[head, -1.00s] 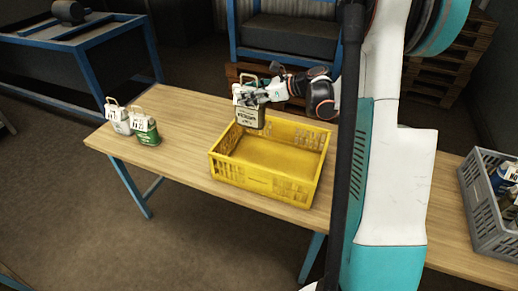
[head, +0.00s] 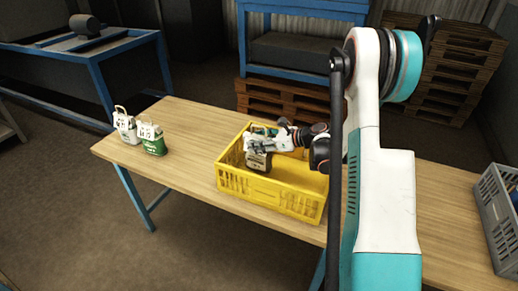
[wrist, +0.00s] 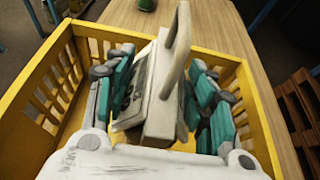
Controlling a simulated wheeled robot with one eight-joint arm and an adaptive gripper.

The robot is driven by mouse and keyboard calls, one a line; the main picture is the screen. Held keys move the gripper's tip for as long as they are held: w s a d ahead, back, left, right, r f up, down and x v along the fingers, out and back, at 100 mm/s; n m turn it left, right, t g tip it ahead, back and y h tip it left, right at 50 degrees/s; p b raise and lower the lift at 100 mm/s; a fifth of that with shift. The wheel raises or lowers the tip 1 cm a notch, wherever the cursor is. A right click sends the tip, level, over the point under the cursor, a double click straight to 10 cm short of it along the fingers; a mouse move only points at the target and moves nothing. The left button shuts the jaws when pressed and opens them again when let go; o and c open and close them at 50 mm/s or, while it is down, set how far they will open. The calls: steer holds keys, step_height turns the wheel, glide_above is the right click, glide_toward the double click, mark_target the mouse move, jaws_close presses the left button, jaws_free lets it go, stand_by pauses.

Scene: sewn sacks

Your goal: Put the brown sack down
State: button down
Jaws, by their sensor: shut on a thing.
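The brown sack (head: 257,163) has a pale top with a looped handle and a printed label. It is inside the yellow crate (head: 268,198), toward its left half. My gripper (head: 261,144) is shut on the sack's upper part from above. In the wrist view the sack (wrist: 162,105) stands between the two teal-and-grey fingers, its handle loop rising between them. The crate wall (wrist: 60,75) surrounds them. The sack's base is hidden, so I cannot tell whether it touches the crate floor.
A white sack (head: 124,126) and a green sack (head: 152,142) stand at the left end of the wooden table (head: 190,135). A grey crate (head: 499,218) is at the far right.

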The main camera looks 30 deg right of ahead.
steer(key=shift+f, duration=1.35)
steer(key=shift+f+b, duration=0.1)
steer(key=shift+b, duration=0.2)
steer(key=c, duration=0.7)
jaws_free()
steer(key=p+v, duration=0.2)
steer(key=v, duration=1)
